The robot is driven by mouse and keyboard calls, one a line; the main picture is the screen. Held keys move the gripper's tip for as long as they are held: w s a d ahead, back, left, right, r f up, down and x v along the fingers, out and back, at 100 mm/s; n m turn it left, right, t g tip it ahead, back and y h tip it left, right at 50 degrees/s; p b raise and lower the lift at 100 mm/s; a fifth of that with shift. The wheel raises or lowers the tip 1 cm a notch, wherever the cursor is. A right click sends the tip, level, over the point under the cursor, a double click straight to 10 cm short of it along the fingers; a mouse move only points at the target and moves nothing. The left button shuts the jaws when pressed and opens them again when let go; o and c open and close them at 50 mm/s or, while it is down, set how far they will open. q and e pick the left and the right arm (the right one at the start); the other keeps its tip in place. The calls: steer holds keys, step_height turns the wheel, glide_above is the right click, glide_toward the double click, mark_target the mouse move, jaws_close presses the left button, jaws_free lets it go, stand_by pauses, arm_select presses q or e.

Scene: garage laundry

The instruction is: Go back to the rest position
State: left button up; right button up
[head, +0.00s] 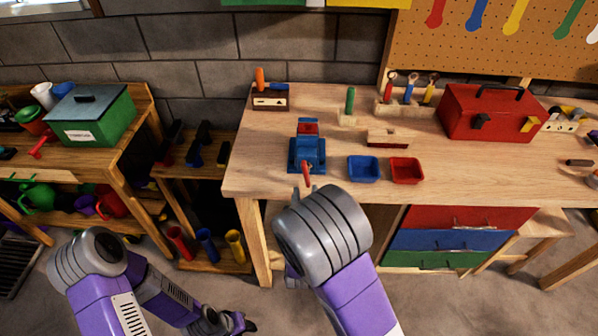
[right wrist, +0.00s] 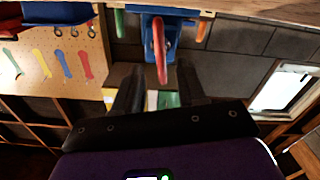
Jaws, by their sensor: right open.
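My right arm rises from the bottom of the head view, with its rounded grey joint in front of the workbench edge; this arm hides its gripper there. The blue vise (head: 307,152) with a red handle stands on the bench beyond this arm. The vise also shows beyond the fingers in the right wrist view (right wrist: 158,38). My left arm is folded low at the left, and a dark end part, perhaps the left gripper (head: 240,325), shows small at the bottom.
The wooden workbench (head: 262,175) holds a blue bin (head: 364,169), a red bin (head: 406,170), a red toolbox (head: 488,112) and tool holders. A green box (head: 92,116) sits on the left shelf. Red, blue and green drawers (head: 455,240) are below the bench.

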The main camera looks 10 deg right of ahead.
steer(key=s+d+f+g+y, duration=0.15)
steer(key=f+g, duration=0.25)
steer(key=f, duration=0.5)
steer(key=s+f+g+y, duration=0.2)
steer(key=s+f+g, duration=0.15)
steer(key=f, duration=0.65)
steer(key=s+a+f+m+g+y, duration=0.1)
steer(key=s+f+g, duration=0.3)
steer(key=s, duration=0.4)
steer(key=s+a+f+m+g+y, duration=0.1)
steer(key=s+a+f+g+y, duration=0.3)
steer(key=s+f, duration=0.3)
steer(key=shift+s+a+f+g+y, duration=0.2)
steer(key=shift+s+a+g+y, duration=0.15)
steer(key=shift+s+g, duration=0.4)
